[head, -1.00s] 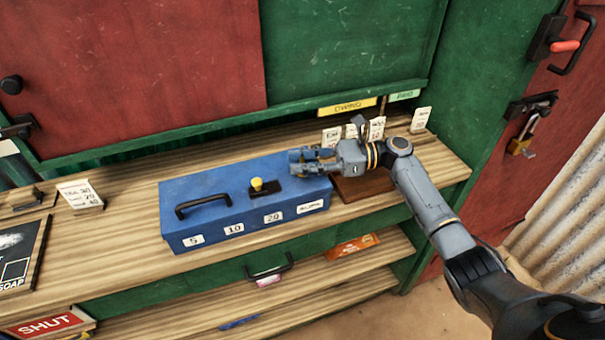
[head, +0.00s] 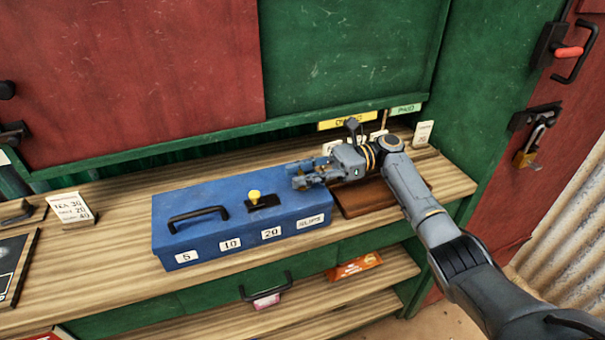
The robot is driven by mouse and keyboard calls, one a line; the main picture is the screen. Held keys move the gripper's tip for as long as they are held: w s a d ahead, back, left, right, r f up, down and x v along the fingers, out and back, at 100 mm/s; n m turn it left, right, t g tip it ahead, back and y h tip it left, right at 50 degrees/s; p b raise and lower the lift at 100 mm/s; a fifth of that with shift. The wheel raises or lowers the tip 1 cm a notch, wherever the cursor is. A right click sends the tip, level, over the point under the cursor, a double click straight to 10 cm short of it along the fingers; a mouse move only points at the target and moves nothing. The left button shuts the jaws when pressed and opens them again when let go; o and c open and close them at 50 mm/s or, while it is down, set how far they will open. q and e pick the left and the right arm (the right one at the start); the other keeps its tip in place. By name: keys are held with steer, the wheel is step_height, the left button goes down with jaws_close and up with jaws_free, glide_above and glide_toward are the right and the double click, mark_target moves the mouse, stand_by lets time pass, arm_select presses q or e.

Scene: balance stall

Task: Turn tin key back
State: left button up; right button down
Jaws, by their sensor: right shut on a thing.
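The blue tin (head: 200,207) stands shut on the wooden counter, with a black handle (head: 197,214) and labels 5, 10, 20 and another along its front. Its key, with a yellow knob (head: 254,195), stands on a black plate (head: 264,202) on the lid. My right gripper (head: 298,178) is at the tin's right end, right of the yellow knob and apart from it in the picture. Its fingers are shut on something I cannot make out. My left gripper is not in view.
A brown board (head: 365,198) lies right of the tin, under my right arm. Price cards (head: 72,207) stand at the left, and another card (head: 422,133) at the back right. A lower shelf (head: 330,300) holds an orange packet (head: 355,266). The counter left of the tin is mostly clear.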

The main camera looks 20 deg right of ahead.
steer(key=c, duration=1)
jaws_free()
steer(key=shift+d, duration=0.15)
steer(key=d, duration=0.7)
steer(key=shift+w, duration=0.2)
